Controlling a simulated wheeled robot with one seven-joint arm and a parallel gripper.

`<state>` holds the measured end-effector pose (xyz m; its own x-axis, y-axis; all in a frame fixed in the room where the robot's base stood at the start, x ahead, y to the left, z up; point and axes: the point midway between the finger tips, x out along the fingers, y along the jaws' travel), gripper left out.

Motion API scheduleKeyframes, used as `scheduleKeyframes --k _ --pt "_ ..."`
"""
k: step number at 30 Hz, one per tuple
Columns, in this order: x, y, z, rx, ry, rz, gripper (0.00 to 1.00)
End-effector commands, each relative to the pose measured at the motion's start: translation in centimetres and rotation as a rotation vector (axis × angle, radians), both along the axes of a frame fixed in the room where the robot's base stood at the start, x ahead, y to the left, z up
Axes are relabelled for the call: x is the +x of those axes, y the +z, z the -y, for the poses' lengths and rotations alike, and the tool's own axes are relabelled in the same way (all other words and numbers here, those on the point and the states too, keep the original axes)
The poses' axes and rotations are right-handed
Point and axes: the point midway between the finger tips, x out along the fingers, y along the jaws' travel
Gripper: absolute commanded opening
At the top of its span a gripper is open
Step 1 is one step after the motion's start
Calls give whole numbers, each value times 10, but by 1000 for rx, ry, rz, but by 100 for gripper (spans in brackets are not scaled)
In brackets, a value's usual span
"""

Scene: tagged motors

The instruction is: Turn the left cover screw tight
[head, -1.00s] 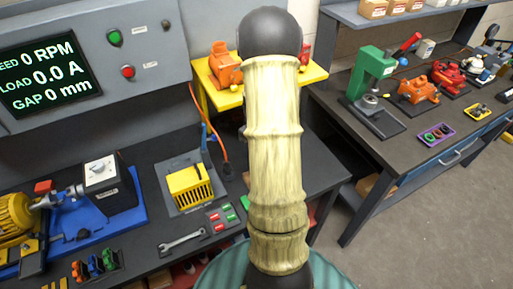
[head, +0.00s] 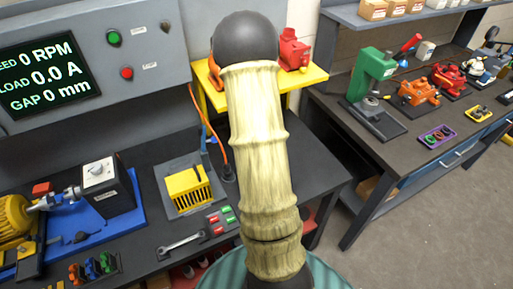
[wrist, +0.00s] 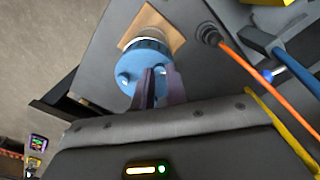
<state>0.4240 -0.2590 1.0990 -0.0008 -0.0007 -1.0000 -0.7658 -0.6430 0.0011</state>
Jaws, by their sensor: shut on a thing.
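A round blue housing (wrist: 150,60) with a darker band stands on a wooden board (wrist: 155,22) in the wrist view. A small blue knob-like screw (wrist: 123,78) shows on its face, on the picture's left side. My gripper (wrist: 161,72) has its two dark fingers close together at the other side of this face. It is shut on what appears to be the left cover screw, which the fingers hide. In the head view my arm covers the housing and my gripper.
An orange cable (wrist: 245,65) runs from a black plug close to the housing. The head view shows a yellow slotted box (head: 188,188), a wrench (head: 181,244) and a motor rig on the left of the bench (head: 150,228).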

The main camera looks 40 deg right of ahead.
Motion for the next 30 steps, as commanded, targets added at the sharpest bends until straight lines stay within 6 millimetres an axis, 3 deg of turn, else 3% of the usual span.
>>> scheduleKeyframes --k 12,30 --pt "3 4 1 -4 -327 10 0" --pt "3 3 1 -3 -452 10 0"
